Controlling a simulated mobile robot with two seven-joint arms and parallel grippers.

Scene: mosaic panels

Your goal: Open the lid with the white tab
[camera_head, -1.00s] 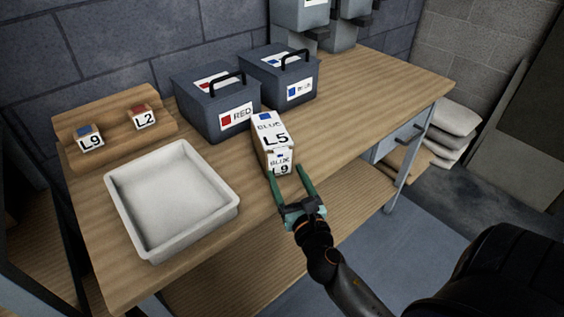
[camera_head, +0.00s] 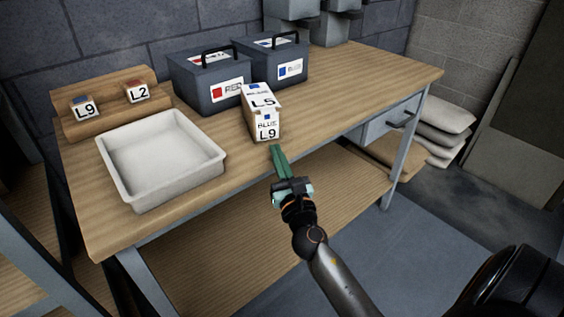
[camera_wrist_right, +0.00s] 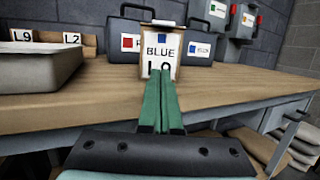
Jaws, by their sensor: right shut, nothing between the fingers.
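A small box (camera_head: 262,109) labelled L5 on top and BLUE L9 on its front stands upright near the table's front edge. A pale tab (camera_wrist_right: 163,23) shows at its top edge in the right wrist view; I cannot tell for sure that it is the lid's white tab. My right gripper (camera_head: 277,148) is shut and empty, its green fingers pointing at the box front. In the right wrist view the fingertips (camera_wrist_right: 162,74) overlap the box's lower front; whether they touch it is unclear. My left gripper is in neither view.
A white tray (camera_head: 217,161) lies left on the wooden table (camera_head: 330,115). Dark RED (camera_head: 190,88) and BLUE (camera_head: 262,58) cases with handles stand behind the box. A wooden rack (camera_head: 110,88) holds L9 and L2 blocks. Table space right of the box is clear.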

